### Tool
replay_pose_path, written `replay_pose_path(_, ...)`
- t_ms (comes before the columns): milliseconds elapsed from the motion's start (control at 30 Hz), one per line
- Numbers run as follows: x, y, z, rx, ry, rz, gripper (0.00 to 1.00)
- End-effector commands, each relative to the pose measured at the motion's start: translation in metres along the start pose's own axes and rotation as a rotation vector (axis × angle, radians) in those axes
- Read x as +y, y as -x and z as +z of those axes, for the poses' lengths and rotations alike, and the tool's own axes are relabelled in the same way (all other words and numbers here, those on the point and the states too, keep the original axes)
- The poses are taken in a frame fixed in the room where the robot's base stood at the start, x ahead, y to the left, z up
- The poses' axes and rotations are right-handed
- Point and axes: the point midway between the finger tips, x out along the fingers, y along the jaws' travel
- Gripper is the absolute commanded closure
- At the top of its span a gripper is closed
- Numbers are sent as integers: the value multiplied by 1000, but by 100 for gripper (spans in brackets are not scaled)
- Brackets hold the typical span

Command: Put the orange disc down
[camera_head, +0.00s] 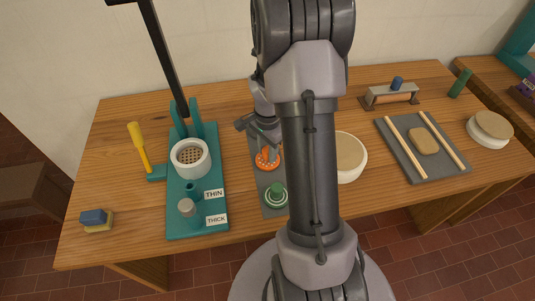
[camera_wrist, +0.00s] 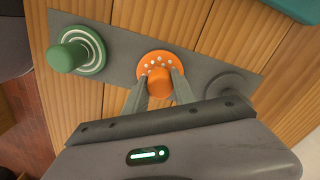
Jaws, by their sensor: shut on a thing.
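The orange disc (camera_wrist: 161,66) has a ring of pale dots and a raised orange knob. In the wrist view my gripper (camera_wrist: 160,86) is shut on that knob. The disc is over the middle of a grey strip (camera_wrist: 112,50); I cannot tell whether it touches the strip. In the head view the orange disc (camera_head: 267,158) shows just below my gripper (camera_head: 264,143), partly hidden by my arm. A green disc with pale rings and a knob (camera_wrist: 77,50) sits at one end of the strip. A dark round spot (camera_wrist: 230,84) lies toward the other end.
A teal stand (camera_head: 197,222) with a white perforated cup and THIN and THICK labels is left of the strip. A white round piece (camera_head: 350,158) is right of my arm. A grey board (camera_head: 424,148) lies further right. Bare wood shows at the left.

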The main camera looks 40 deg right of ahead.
Motion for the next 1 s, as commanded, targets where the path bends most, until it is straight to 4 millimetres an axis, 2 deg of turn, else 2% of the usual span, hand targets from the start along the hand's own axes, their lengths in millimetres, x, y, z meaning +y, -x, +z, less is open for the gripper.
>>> replay_pose_path(300, 0, -4, 0, 1, 0, -1, 100)
replay_pose_path(333, 0, -3, 0, 1, 0, -1, 65)
replay_pose_path(433, 0, -2, 0, 1, 0, -1, 47)
replay_pose_path(767, 0, 3, 0, 1, 0, -1, 47)
replay_pose_path(867, -1, 24, 0, 3, 0, -3, 47)
replay_pose_path(1000, -1, 67, 0, 3, 0, -4, 47)
